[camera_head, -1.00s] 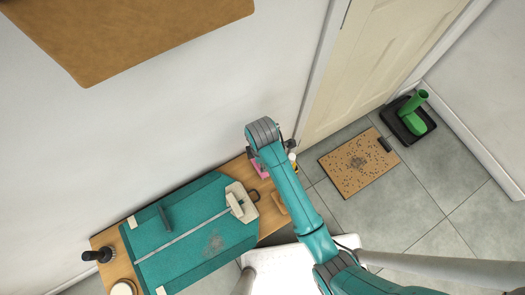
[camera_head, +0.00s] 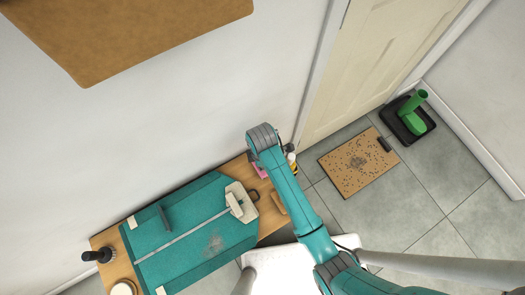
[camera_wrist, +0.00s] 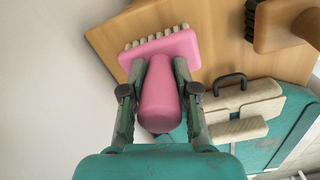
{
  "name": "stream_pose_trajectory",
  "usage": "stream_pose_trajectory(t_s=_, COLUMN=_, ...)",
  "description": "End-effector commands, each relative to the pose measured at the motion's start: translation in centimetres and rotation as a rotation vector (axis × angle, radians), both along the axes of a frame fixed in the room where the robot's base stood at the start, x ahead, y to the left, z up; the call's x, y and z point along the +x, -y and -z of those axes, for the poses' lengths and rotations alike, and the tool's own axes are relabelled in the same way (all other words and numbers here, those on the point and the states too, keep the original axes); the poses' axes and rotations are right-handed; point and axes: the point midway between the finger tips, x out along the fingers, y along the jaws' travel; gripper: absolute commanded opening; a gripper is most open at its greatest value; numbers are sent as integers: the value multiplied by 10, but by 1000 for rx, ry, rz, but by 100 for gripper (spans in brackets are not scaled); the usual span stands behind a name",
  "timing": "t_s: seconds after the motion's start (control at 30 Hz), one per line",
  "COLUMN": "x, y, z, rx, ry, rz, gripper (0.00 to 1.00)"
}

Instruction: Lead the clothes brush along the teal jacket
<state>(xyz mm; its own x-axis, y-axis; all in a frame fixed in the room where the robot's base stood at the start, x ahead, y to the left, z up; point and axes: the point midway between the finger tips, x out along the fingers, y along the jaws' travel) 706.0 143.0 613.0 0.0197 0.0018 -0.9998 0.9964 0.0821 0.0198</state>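The teal jacket (camera_head: 185,232) lies flat on a wooden bench, with a pale seam along it and a grey speckled patch (camera_head: 214,244) on its lower half. It shows partly in the wrist view (camera_wrist: 285,140). A pink brush (camera_wrist: 175,48) with pale bristles is in front of my gripper (camera_wrist: 160,75). The fingers meet its upright handle from both sides and look shut on it. In the head view my arm mostly hides the pink brush (camera_head: 259,172), at the bench's right end. A wooden brush (camera_wrist: 280,22) with dark bristles lies beside it.
A beige block with a black handle (camera_head: 240,202) sits at the jacket's right end. A dark brush (camera_head: 98,256) stands at the bench's left end. The wall rises behind the bench. A speckled mat (camera_head: 358,162) and a black tray with a green thing (camera_head: 410,118) are on the floor.

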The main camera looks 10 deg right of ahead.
Motion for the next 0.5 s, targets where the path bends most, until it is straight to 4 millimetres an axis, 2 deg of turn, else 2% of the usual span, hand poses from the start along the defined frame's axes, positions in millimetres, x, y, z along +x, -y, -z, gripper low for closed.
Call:
stream_pose_trajectory(t_s=0.23, x=0, y=0, z=-3, rx=0, ry=1, rz=0, gripper=0)
stream_pose_trajectory(t_s=0.5, x=0, y=0, z=-22, rx=0, ry=1, rz=0, gripper=0)
